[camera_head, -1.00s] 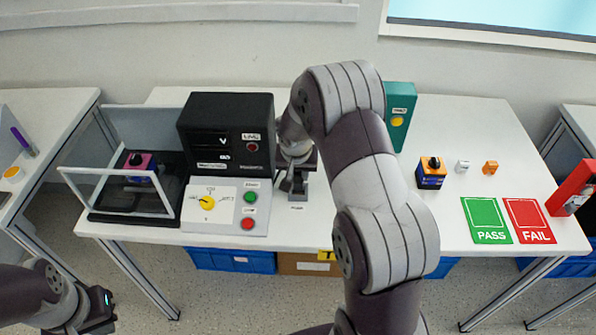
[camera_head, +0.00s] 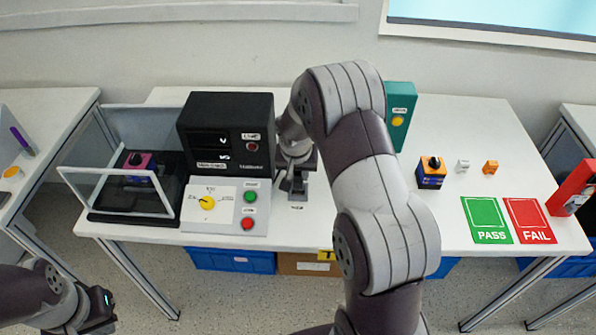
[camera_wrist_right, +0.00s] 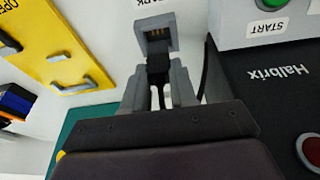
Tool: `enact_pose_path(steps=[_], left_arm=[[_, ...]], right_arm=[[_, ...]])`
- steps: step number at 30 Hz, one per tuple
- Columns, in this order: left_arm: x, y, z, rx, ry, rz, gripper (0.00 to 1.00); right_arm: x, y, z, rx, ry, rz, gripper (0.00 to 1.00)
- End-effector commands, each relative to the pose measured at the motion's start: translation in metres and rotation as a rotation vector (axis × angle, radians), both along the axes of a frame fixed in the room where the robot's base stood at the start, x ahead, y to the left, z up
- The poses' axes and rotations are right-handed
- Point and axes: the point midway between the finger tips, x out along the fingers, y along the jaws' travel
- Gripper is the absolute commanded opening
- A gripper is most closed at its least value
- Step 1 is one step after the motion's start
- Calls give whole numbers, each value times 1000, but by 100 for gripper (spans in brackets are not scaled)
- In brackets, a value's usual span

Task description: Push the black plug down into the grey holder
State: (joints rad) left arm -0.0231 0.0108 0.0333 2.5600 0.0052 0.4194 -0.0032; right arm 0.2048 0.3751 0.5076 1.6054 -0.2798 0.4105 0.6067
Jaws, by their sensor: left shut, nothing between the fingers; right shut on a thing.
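The grey holder (camera_wrist_right: 170,23) is a small block with gold contacts in its dark opening, at the top of the right wrist view. My right gripper (camera_wrist_right: 158,88) is shut on the black plug (camera_wrist_right: 157,64), whose far end meets the near side of the holder. How deep it sits in the holder cannot be told. In the head view my right gripper (camera_head: 297,182) is over the table beside the black tester, and the plug is too small to make out there. My left gripper (camera_head: 108,301) is shut and empty at the lower left, off the table.
The black tester (camera_head: 228,110) and its control panel (camera_head: 228,224) stand left of the right gripper. A teal box (camera_head: 400,98) is behind my arm. A clear-walled enclosure (camera_head: 85,177) is at the left.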

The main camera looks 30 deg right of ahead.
Motion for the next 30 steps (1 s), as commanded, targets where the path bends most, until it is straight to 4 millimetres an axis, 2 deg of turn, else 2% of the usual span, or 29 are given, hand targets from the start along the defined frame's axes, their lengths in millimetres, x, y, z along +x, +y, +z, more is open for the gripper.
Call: enact_pose_path(steps=[30], left_arm=[[0, 0, -19, 0, 0, 0, 0]], right_arm=[[0, 0, -23, 0, 0, 0, 0]])
